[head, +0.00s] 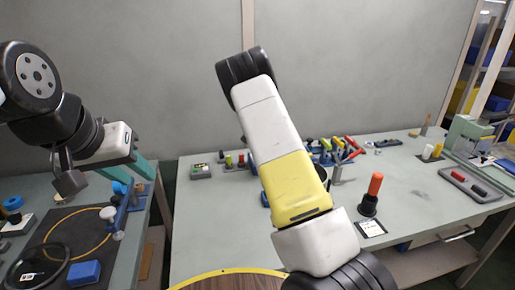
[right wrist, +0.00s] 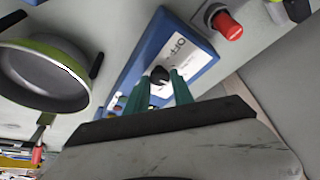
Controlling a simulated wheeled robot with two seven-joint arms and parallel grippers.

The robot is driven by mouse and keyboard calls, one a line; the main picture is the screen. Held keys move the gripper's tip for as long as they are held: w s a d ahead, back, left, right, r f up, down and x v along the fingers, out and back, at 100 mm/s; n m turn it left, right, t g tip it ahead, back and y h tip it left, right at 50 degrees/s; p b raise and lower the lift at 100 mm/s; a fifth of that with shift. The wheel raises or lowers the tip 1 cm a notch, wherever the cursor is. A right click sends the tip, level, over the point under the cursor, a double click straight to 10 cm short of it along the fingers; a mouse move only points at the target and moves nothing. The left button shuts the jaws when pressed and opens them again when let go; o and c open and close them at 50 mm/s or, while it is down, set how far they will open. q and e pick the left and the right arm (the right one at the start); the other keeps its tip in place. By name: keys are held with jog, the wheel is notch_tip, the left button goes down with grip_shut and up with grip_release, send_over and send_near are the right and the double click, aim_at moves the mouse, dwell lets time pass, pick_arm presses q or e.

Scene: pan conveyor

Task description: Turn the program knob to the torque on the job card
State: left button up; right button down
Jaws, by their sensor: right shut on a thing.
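In the right wrist view, a blue panel (right wrist: 133,80) carries a white label (right wrist: 187,58) reading "OFF" and a small black knob (right wrist: 159,74). My right gripper (right wrist: 160,84) has its two green fingers shut on the knob from both sides. The knob's pointer and most scale marks are too small or hidden to read. In the head view my right arm hides this gripper. My left gripper (head: 131,170) hangs at the left with its teal fingers apart and empty. A small white card (head: 371,228) stands on the bench; its writing is unreadable, so I cannot tell if it is the job card.
A red button (right wrist: 228,25) sits beside the panel, and a green-rimmed pan (right wrist: 43,75) lies to its left. On the bench stand an orange-handled tool (head: 373,190) and a rack of coloured handles (head: 343,150). A yellow cable ring (head: 70,228) lies on the left table.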

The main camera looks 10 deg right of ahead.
jog(key=shift+f, duration=0.1)
dwell(0.4)
jog(key=c, duration=1.1)
grip_release()
jog(key=v, duration=0.8)
